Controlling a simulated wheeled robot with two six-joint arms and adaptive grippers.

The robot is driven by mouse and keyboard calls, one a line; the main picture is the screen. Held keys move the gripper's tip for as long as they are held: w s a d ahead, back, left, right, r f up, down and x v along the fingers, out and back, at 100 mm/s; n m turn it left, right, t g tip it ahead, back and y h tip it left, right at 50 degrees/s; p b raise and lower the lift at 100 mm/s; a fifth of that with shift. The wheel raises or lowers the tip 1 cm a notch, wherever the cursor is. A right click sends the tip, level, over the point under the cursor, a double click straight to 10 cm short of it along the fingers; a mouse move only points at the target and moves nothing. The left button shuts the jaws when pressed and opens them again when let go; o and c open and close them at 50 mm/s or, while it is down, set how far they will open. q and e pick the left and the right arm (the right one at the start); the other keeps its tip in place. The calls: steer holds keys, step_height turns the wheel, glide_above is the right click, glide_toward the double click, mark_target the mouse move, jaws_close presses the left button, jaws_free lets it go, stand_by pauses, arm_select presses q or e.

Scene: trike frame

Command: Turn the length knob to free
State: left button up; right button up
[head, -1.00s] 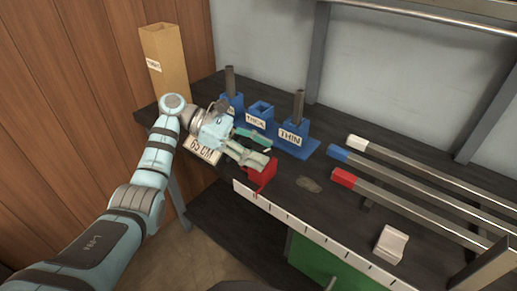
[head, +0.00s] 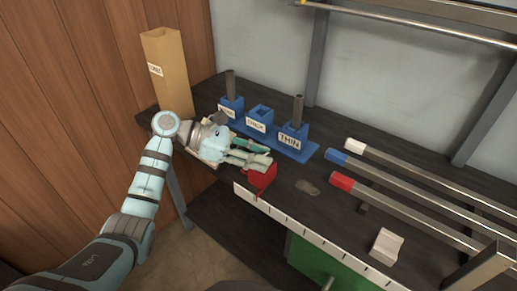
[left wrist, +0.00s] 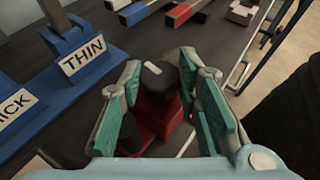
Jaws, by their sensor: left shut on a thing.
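The length knob (left wrist: 158,78) is black with a white mark on its top and shows between my left fingers in the left wrist view. It sits on a red stop block (left wrist: 160,115), which also shows at the bench's front edge in the head view (head: 262,180). My left gripper (head: 262,163) is shut on the knob, with its green-padded fingers (left wrist: 172,98) on either side of it. In the head view the hand hides the knob. Which setting the white mark points at cannot be read. My right gripper is out of view.
A blue holder (head: 288,146) with THICK and THIN labels stands behind the hand. Bars with white, blue and red ends (head: 341,181) lie to the right. A white-grey block (head: 386,246) sits near the front edge. A tall tan box (head: 168,75) stands back left.

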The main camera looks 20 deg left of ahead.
arm_select(q)
steer(key=n+t+y+p, duration=0.2)
steer(key=p, duration=0.1)
steer(key=n+t+y+p, duration=0.2)
steer(key=n+t+p, duration=0.1)
steer(key=p, duration=0.1)
steer(key=s+r+n+t+y+p, duration=0.1)
steer(key=n+t+p, duration=0.1)
steer(key=n+p, duration=0.1)
steer(key=shift+d+y+p, duration=0.35)
steer(key=shift+y+p, duration=0.05)
steer(key=shift+p, duration=0.15)
steer(key=shift+o, duration=0.2)
steer(key=n+y+p, duration=0.1)
steer(key=p, duration=0.4)
steer(key=n+t+y+p, duration=0.1)
steer(key=n+y+p, duration=0.1)
steer(key=p, duration=0.2)
steer(key=n+t+y+p, duration=0.1)
steer(key=n+y+p, duration=0.1)
steer(key=p, duration=0.3)
steer(key=shift+d+f+p, duration=0.2)
steer(key=shift+d+p, duration=0.05)
steer(key=shift+p, duration=0.05)
steer(key=shift+f+t+y+p, duration=0.25)
steer(key=shift+t+y+p, duration=0.05)
steer(key=shift+p, duration=0.1)
steer(key=shift+c, duration=0.2)
steer(key=o, duration=1.1)
steer(key=shift+o, duration=0.2)
